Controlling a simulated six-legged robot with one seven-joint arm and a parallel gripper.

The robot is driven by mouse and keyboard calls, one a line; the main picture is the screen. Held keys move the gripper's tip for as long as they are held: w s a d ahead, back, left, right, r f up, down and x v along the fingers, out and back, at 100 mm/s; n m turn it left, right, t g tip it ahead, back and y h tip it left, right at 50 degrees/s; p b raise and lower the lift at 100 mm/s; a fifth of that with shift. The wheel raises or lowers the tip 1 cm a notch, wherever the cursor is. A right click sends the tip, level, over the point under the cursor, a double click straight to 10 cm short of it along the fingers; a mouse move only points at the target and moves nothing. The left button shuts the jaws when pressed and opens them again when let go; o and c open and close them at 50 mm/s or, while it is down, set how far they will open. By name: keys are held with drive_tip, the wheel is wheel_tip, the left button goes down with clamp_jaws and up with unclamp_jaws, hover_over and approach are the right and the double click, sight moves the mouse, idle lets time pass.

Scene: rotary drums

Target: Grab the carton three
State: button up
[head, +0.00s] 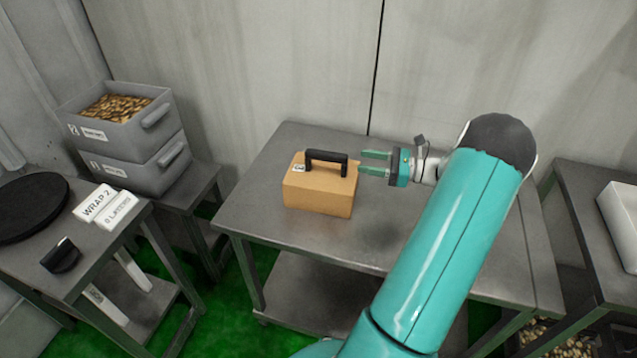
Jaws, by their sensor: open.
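A tan cardboard carton (318,197) with a black handle (326,157) on top stands upright on the grey metal table (270,222) in the middle of the head view. My gripper (375,162) is open and empty, just right of the carton. Its two teal fingers point left, toward the right end of the handle. The lower finger is very close to the carton's right side; I cannot tell if it touches.
Two stacked grey bins (140,160), the upper holding brown pieces, stand on a side table at left. A table at far left holds a black disc (30,207) and white signs (103,207). A white tray (622,220) stands at right. A wall is behind.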

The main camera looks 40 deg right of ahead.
sight(329, 153)
drive_tip(key=x, duration=1.1)
drive_tip(key=shift+w+a+f, duration=0.1)
drive_tip(key=shift+w, duration=0.1)
clamp_jaws()
idle(1.0)
